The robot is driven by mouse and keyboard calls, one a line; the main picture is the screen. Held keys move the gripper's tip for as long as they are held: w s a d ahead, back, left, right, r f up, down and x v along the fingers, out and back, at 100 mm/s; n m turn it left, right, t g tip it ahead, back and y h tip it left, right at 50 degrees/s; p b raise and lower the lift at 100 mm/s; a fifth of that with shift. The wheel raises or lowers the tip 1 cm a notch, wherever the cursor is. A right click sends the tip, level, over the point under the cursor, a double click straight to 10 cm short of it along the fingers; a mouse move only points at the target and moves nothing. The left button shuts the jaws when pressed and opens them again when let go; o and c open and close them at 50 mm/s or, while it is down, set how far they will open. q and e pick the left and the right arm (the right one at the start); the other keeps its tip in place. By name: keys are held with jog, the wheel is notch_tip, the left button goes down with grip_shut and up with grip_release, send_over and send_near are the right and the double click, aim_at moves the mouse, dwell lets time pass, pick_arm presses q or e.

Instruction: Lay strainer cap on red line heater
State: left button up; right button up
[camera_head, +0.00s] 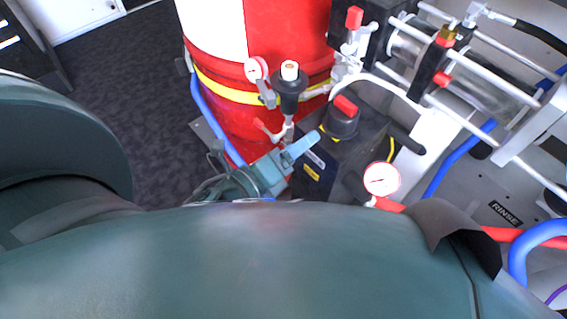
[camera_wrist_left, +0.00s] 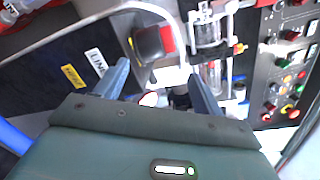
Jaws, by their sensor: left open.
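My left gripper (camera_head: 300,150) is open beside a dark box with a white and a yellow label (camera_head: 313,170). In the left wrist view its two blue-grey fingers (camera_wrist_left: 160,88) stand apart, with no object clearly held between them. The box's labels (camera_wrist_left: 85,68) show there too; they seem to read "LINE" and "HEA…", so it may be the line heater. A black knob-like part with a red top (camera_head: 342,117) stands on the black unit beyond the gripper. I cannot tell which part is the strainer cap. My right gripper is not seen. My large teal arm hides the lower part of the head view.
A red and white drum (camera_head: 290,35) with a yellow band stands behind the gripper. A white-faced gauge (camera_head: 382,179) is to the right. Metal rods (camera_head: 460,110) and blue hoses (camera_head: 455,158) crowd the right side. Dark carpet (camera_head: 130,85) is clear at left.

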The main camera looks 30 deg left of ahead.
pick_arm(q)
jog(key=s+n+g, duration=0.1)
jog(key=s+n, duration=0.2)
jog(key=n, duration=0.9)
jog(key=s+f+n+g, duration=0.1)
jog(key=s+n, duration=0.3)
jog(key=n, duration=0.9)
jog(key=shift+d+y, duration=0.25)
jog(key=shift+y, duration=0.15)
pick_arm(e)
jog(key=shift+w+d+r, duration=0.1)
pick_arm(q)
jog(key=r+g+p, duration=0.1)
jog(key=p, duration=0.5)
jog(key=r+g+p, duration=0.1)
jog(key=r+p, duration=0.1)
jog(key=p, duration=0.4)
jog(key=r+g+y+p, duration=0.1)
jog(key=p, duration=0.5)
jog(key=shift+w+d+r+g+p, duration=0.1)
jog(key=shift+w+r+g+p, duration=0.2)
jog(key=shift+r+p, duration=0.1)
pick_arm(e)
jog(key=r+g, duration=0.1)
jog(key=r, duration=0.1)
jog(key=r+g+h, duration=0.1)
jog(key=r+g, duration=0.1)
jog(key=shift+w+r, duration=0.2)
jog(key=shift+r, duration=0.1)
